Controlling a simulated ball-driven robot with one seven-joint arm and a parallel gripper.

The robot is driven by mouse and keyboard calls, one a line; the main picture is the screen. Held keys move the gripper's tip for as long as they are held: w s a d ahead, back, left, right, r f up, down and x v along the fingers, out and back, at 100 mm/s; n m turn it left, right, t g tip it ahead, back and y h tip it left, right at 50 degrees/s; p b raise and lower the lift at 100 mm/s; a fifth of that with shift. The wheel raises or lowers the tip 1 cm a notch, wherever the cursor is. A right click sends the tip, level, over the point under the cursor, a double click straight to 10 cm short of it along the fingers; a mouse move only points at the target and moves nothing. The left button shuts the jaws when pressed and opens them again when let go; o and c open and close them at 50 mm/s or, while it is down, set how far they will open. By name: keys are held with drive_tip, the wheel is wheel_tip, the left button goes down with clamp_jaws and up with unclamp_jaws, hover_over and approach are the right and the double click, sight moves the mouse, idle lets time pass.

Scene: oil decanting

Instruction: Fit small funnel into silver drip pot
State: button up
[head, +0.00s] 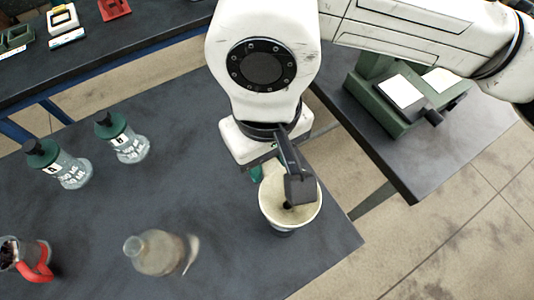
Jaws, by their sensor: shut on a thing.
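A pale, round, wide-mouthed piece (272,207), which looks like the small funnel, is below my wrist at the table's right part. Its cream inside faces up, with a dark spot near the middle. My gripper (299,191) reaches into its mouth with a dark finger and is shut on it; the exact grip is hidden. I cannot tell whether it touches the table. A squat, shiny grey-brown vessel (158,254) with a narrow neck and a thin curved part at its right looks like the silver drip pot. It stands apart, left of and nearer than my gripper.
Two green-capped bottles (70,170) (128,145) stand at the left. A dark vessel with a red handle (38,273) is at the near left. A green device (385,105) sits on the right-hand table. The dark tabletop (195,185) is clear between bottles and gripper.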

drive_tip(key=shift+f, duration=0.2)
drive_tip(key=shift+f+b, duration=2.5)
drive_tip(key=shift+b, duration=0.4)
drive_tip(key=o, duration=1.1)
drive_tip(key=shift+r, duration=0.1)
wheel_tip(320, 180, up, 11)
drive_tip(key=shift+f+b, duration=0.15)
drive_tip(key=shift+b, duration=0.15)
drive_tip(key=shift+w, duration=0.1)
